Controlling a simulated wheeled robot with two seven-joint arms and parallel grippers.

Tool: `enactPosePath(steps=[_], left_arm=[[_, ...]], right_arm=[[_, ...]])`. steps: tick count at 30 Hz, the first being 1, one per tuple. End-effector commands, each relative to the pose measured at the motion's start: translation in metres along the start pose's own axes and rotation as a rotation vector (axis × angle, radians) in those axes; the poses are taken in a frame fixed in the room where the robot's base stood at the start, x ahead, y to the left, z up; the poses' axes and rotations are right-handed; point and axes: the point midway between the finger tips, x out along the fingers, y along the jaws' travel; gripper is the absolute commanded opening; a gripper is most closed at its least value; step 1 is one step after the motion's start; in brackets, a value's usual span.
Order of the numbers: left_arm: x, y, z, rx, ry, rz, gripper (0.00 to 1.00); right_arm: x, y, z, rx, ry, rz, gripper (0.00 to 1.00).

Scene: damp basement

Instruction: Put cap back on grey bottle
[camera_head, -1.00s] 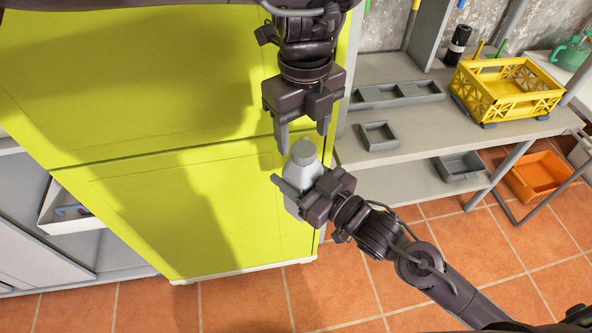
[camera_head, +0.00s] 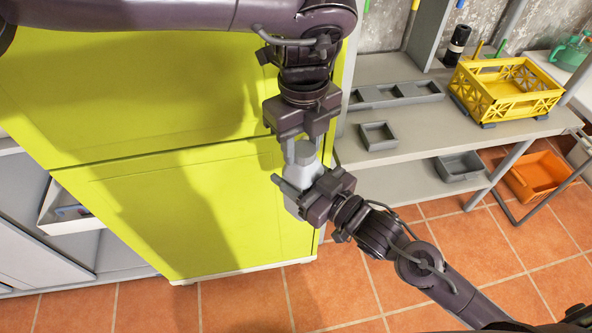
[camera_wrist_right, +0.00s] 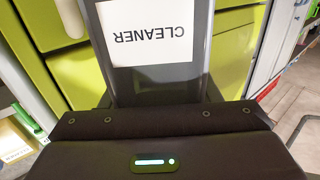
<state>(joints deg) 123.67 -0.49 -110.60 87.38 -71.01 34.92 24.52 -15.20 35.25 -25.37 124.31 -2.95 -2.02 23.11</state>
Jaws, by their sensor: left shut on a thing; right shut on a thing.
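The grey bottle (camera_head: 307,173) is held upright or slightly tilted in front of the yellow-green cabinet. My right gripper (camera_head: 297,190) is shut on its body from the lower right. In the right wrist view the grey bottle (camera_wrist_right: 155,86) fills the jaws, with an upside-down white "CLEANER" label. The grey cap (camera_head: 305,151) is at the bottle's top. My left gripper (camera_head: 305,150) reaches down from above, its fingers shut on the cap. The fingers partly hide the cap, and I cannot tell how firmly it sits on the neck.
The yellow-green cabinet (camera_head: 150,215) stands close behind the bottle. A grey shelf (camera_head: 425,125) at right holds small grey trays, a black bottle (camera_head: 457,45) and a yellow crate (camera_head: 508,90). An orange bin (camera_head: 538,175) is lower right. Tiled floor is clear in front.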

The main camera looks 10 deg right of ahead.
Motion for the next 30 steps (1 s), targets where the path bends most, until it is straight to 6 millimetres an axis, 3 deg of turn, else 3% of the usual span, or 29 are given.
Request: enactPosePath(steps=[6, 7, 12, 23, 30], left_arm=[[-0.001, -0.002, -0.001, 0.013, 0.001, -0.006, 0.1], [-0.001, -0.002, -0.001, 0.013, 0.001, -0.006, 0.4], [-0.001, -0.002, -0.001, 0.012, 0.0, -0.005, 0.62], [-0.006, -0.001, 0.0, 0.011, -0.001, -0.004, 0.63], [-0.048, -0.002, 0.001, 0.01, -0.003, -0.007, 0.63]], right_arm=[[0.0, -0.003, -0.001, -0.001, 0.002, -0.007, 0.0], [0.0, -0.003, -0.001, -0.001, 0.002, -0.007, 0.0], [0.0, -0.002, -0.001, -0.001, 0.002, -0.006, 0.0], [0.0, -0.001, -0.001, -0.001, 0.002, -0.004, 0.0], [0.0, -0.001, -0.001, -0.001, 0.002, -0.003, 0.0]])
